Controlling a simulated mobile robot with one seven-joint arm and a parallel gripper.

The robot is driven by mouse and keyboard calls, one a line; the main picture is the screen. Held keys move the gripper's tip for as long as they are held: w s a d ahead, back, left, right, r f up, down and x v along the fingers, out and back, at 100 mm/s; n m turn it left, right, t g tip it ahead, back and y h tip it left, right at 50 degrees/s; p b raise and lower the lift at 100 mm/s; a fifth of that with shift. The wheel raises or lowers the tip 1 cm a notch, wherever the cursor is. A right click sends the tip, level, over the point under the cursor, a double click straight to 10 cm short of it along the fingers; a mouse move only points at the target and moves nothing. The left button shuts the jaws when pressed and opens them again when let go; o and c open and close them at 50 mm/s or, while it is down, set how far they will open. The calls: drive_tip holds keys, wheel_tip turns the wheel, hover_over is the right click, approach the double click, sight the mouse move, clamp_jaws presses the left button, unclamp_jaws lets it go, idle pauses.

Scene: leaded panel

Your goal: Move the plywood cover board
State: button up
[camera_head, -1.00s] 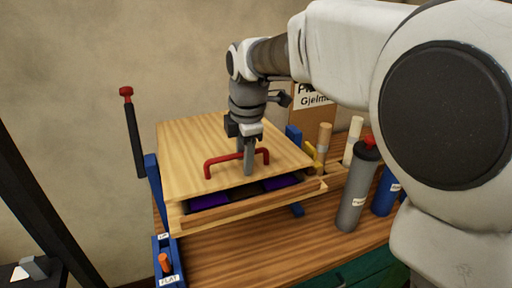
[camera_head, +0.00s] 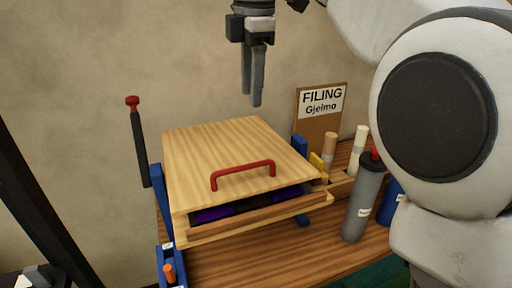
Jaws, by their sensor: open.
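The plywood cover board (camera_head: 215,150) is a pale wooden sheet with a red handle (camera_head: 243,172) near its front edge. It lies on top of a wooden frame (camera_head: 260,216) held on blue supports. Dark and purple panel parts (camera_head: 215,214) show in the gap under its front edge; the rest of the panel is hidden beneath it. My gripper (camera_head: 253,102) is open and empty, well above the board's back edge in the picture and apart from the handle.
A grey bottle (camera_head: 361,205) with a red cap, a blue bottle (camera_head: 388,197) and wooden-handled tools (camera_head: 328,148) stand on the bench (camera_head: 262,262) at right. A FILING sign (camera_head: 322,101) stands behind. A black lever with a red knob (camera_head: 133,102) rises at left.

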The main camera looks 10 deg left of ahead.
drive_tip(key=b, duration=0.4)
approach(250, 165)
drive_tip(key=f, duration=0.5)
drive_tip(key=w+f, duration=0.1)
drive_tip(key=f, duration=0.2)
drive_tip(key=shift+a, duration=0.25)
drive_tip(key=shift+r, duration=0.1)
clamp_jaws()
idle(0.7)
